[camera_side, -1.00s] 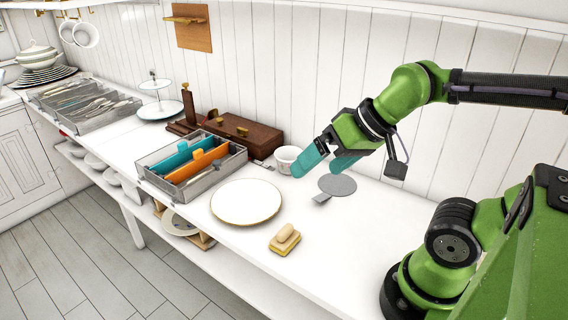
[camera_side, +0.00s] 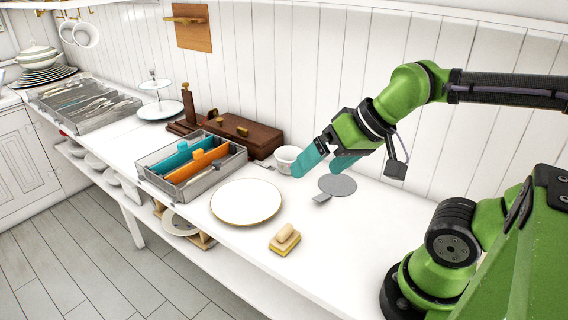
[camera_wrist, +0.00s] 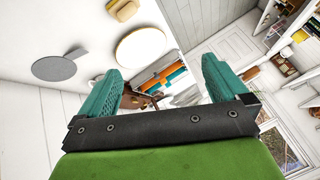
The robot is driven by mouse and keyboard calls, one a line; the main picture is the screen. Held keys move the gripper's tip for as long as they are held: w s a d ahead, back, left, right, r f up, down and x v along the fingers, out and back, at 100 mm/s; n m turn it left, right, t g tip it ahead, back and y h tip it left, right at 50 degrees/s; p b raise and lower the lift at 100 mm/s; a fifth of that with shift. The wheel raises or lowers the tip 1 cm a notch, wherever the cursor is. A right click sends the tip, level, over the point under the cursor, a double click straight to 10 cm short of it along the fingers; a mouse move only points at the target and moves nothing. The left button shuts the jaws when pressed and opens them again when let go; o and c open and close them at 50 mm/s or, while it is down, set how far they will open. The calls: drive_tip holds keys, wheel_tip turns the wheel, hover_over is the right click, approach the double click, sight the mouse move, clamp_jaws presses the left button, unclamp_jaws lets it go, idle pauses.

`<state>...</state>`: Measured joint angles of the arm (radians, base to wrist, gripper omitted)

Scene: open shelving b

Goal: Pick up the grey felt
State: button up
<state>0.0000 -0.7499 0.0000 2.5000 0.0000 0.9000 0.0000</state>
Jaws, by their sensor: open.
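The grey felt (camera_side: 338,185) is a flat round grey disc with a small tab (camera_side: 321,198), lying on the white counter. It also shows in the wrist view (camera_wrist: 56,68), at the upper left, outside the fingers. My gripper (camera_side: 322,165) has two teal fingers spread apart with nothing held. It hangs above the counter, up and slightly left of the felt in the side view. In the wrist view my gripper (camera_wrist: 160,88) is open, its fingers at either side of the centre.
A white cup (camera_side: 286,158) stands behind my gripper's left finger. A grey utensil tray (camera_side: 228,163) stands farther left. The counter (camera_side: 370,235) near the felt is clear.

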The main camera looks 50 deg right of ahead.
drive_tip(key=c, duration=0.7)
